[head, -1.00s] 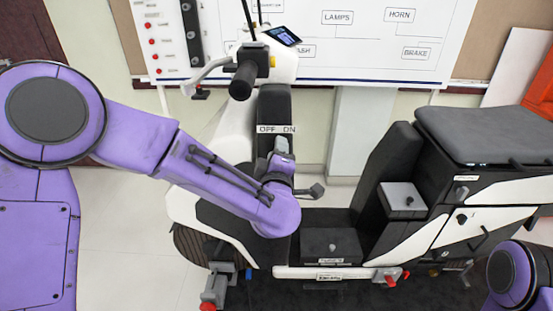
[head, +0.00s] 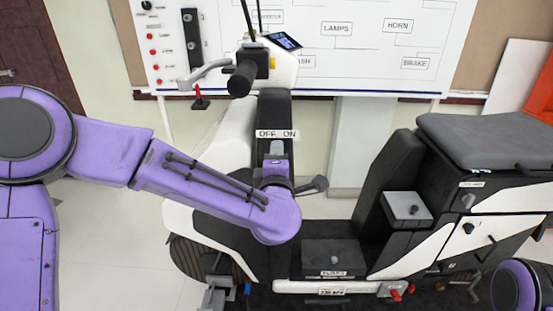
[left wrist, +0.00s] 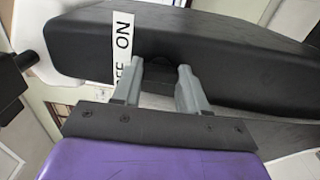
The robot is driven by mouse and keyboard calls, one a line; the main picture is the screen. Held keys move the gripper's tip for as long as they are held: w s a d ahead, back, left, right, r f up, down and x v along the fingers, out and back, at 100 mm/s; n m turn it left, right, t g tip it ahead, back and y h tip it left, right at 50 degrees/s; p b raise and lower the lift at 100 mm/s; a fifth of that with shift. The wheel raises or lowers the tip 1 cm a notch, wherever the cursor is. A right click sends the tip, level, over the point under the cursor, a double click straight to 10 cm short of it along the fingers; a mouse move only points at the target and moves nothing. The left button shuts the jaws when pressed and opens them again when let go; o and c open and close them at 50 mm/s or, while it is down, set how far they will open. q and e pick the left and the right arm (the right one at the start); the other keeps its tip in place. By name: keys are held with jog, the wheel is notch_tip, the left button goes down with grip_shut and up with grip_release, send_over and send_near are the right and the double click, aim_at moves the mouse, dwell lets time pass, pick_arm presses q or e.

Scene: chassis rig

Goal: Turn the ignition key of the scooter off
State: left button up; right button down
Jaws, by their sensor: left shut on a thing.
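The scooter's dark front column (head: 273,108) carries a white OFF/ON label (head: 276,134), with OFF on the left and ON on the right. The label also shows, turned on its side, in the left wrist view (left wrist: 123,45). My left gripper (head: 274,151) is at the column just below the label. In the left wrist view its two grey fingers (left wrist: 162,72) straddle a small dark spot on the black panel. They are shut on the ignition key, which is mostly hidden and hard to tell from the panel. My right gripper is out of view.
The handlebar grip (head: 243,78) and a small display (head: 284,41) are above the column. A lever (head: 312,187) sticks out right of my left wrist. The seat (head: 485,137) and a box with a knob (head: 406,208) are to the right. A labelled board (head: 350,50) stands behind.

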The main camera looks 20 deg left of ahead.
pick_arm(q)
jog(key=o, duration=1.1)
jog(key=shift+c, duration=0.2)
jog(key=shift+s, duration=0.1)
jog(key=b+v, duration=0.1)
jog(key=v, duration=0.9)
jog(key=shift+s+b, duration=0.25)
jog(key=shift+b, duration=0.15)
